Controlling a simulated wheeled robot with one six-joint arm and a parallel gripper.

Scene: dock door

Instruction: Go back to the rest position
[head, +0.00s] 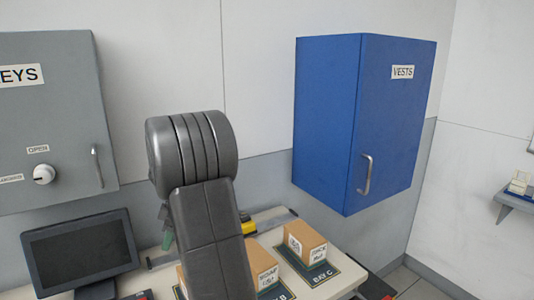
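My arm rises from the bottom middle of the head view, with its dark grey links and a thick rounded joint at the top. My gripper is not clearly visible; it seems hidden behind these links. A small grey and green piece shows just left of the arm, and I cannot tell what it is.
A grey key cabinet (70,110) with a knob and handle hangs at left, a blue VESTS cabinet (325,120) at right. Both look shut. Below are a monitor (80,252), cartons (300,242) on bay mats, a yellow item (249,228) and a pale bench (345,278).

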